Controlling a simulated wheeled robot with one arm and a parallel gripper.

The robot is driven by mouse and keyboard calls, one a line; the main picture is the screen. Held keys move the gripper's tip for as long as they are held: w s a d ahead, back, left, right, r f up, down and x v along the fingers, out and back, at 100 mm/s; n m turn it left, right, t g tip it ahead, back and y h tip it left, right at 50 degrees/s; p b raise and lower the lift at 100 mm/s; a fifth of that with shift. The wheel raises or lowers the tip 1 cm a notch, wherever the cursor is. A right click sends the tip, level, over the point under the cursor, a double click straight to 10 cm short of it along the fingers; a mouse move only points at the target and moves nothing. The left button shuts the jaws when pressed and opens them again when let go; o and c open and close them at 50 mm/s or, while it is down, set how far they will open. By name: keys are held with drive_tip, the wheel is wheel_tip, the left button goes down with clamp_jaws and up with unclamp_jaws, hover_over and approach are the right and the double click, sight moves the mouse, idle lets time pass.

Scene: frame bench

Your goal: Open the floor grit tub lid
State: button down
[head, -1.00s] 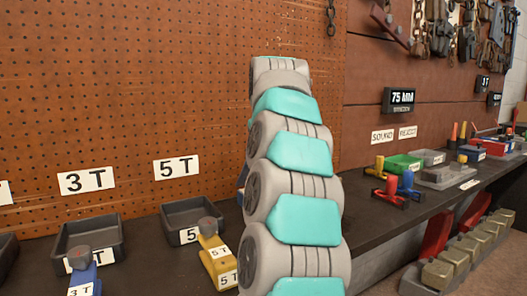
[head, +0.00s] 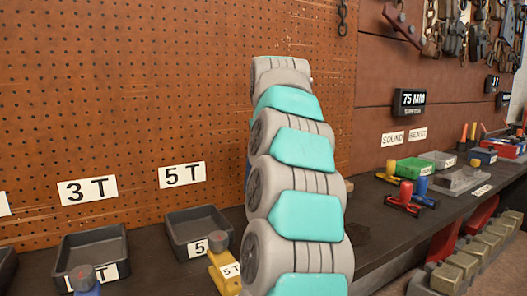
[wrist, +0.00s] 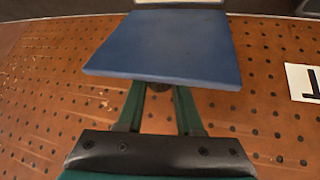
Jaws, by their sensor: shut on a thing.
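No floor grit tub is recognisable in either view. In the wrist view my gripper (wrist: 160,92) has its two green fingers shut on a flat blue panel (wrist: 165,45), at a dark part under the panel's near edge. I cannot tell whether this panel is a lid. In the head view my grey and teal arm fills the middle and hides my gripper; only a sliver of blue shows at the arm's left edge.
A dark bench carries black trays (head: 88,262) (head: 199,237), a yellow 5T piece (head: 224,270) and, to the right, a green bin (head: 414,170). A pegboard wall (head: 130,90) stands close behind. Several tan blocks (head: 463,263) sit low at right.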

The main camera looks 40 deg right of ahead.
drive_tip(key=shift+w+a+f, duration=0.15)
drive_tip(key=shift+f, duration=0.15)
drive_tip(key=c, duration=0.9)
unclamp_jaws()
drive_tip(key=o, duration=0.3)
drive_tip(key=shift+r, duration=0.1)
drive_tip(key=v, duration=0.6)
drive_tip(key=shift+r, duration=0.25)
drive_tip(key=shift+s+a+r, duration=0.3)
drive_tip(key=shift+s+r, duration=0.15)
